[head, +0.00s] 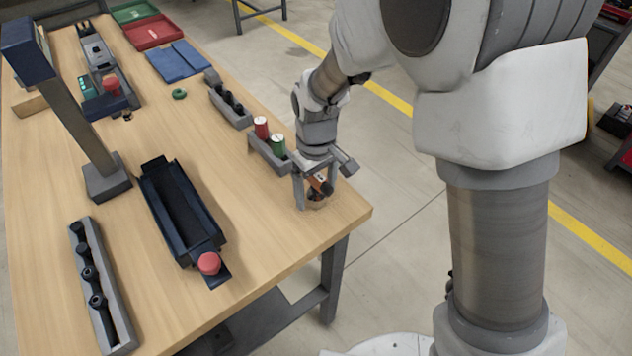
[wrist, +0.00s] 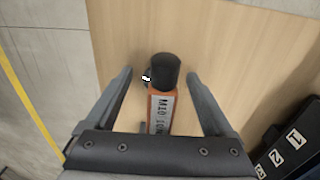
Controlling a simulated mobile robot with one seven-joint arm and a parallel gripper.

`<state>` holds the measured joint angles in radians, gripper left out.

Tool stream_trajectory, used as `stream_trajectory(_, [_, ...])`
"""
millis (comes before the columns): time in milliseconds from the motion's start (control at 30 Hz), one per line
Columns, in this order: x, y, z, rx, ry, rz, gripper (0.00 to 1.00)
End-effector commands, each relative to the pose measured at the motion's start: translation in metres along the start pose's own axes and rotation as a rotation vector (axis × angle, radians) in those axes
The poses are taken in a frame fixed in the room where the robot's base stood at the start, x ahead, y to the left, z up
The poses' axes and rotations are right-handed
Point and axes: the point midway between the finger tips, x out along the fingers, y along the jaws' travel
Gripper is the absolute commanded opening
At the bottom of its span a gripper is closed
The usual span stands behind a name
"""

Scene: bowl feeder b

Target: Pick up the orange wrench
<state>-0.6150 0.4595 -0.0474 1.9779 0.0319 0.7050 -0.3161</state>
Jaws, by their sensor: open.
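The orange wrench (wrist: 161,112) shows in the wrist view between the two fingers of my gripper (wrist: 158,76). It has a black round end and a white label with dark lettering. Free space shows between it and each finger, and its lower part is hidden behind the gripper body. In the head view my gripper (head: 315,196) is open over the near right corner of the table. A small orange and dark part of the wrench (head: 317,184) shows between its fingers, partly hidden.
A grey holder with a red and a green cylinder (head: 278,146) stands just left of my gripper on the wooden table (head: 200,150). A dark trough with a red knob (head: 209,263) lies further left. The table's right edge is close to my gripper.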

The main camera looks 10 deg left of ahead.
Motion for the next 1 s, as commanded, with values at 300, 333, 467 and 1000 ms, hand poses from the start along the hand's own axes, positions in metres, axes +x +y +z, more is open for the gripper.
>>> stream_trajectory(300, [-0.0001,-0.0001,-0.0001,0.000,0.000,0.000,0.64])
stream_trajectory(333, [-0.0001,-0.0001,-0.0001,0.000,0.000,0.000,0.58])
stream_trajectory(467, [-0.0002,-0.0001,-0.0001,0.000,0.000,0.000,0.35])
stream_trajectory(1000, [-0.0007,0.0000,-0.0004,0.000,0.001,0.000,0.00])
